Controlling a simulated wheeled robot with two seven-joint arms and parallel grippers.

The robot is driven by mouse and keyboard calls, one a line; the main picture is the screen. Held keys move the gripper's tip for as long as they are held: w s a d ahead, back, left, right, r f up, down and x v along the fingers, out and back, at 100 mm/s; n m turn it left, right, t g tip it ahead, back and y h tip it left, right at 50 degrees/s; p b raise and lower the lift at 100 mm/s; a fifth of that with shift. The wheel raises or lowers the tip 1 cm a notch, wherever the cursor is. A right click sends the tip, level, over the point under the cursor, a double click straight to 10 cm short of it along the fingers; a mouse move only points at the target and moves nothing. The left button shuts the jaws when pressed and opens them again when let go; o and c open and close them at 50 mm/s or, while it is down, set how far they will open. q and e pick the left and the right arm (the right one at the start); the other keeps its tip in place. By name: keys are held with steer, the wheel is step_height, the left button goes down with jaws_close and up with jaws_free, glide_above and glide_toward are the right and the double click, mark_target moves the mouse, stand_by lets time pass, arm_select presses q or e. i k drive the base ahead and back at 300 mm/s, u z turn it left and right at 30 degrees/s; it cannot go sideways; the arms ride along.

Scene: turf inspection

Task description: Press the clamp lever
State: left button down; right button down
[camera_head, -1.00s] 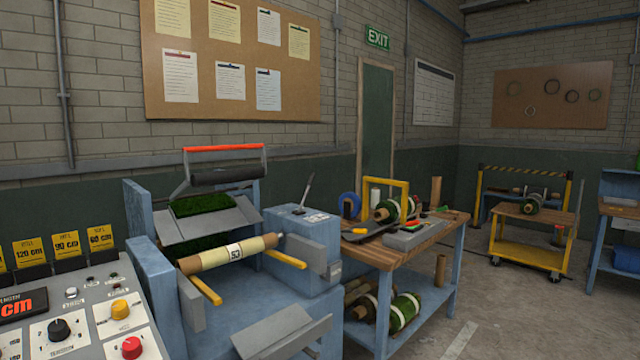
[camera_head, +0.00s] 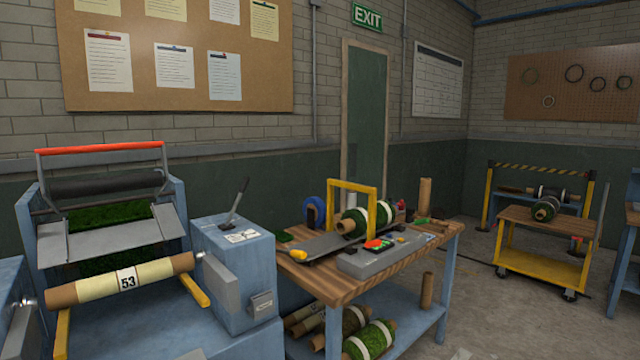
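A thin grey lever with a dark grip (camera_head: 238,199) stands tilted to the right on top of the blue machine box (camera_head: 233,279). A small white label (camera_head: 242,236) lies at its base, too small to read. I cannot tell for sure that this is the clamp lever. A bar with a red handle (camera_head: 99,148) spans the machine on the left above a dark roller (camera_head: 108,184). A cream roll marked 53 (camera_head: 155,273) lies across the front of the machine. Neither of my grippers is in view.
Right of the machine stands a wooden-topped bench (camera_head: 325,284) with a yellow frame (camera_head: 374,205), a grey device (camera_head: 383,256) and turf rolls. Farther right is a yellow cart (camera_head: 526,256). Grey floor (camera_head: 492,318) is open between bench and cart.

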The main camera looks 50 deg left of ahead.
mark_target(245, 182)
steer(key=u, duration=0.1)
steer(key=i, duration=1.6)
steer(key=u, duration=1.45)
steer(key=i, duration=1)
steer(key=u, duration=0.9)
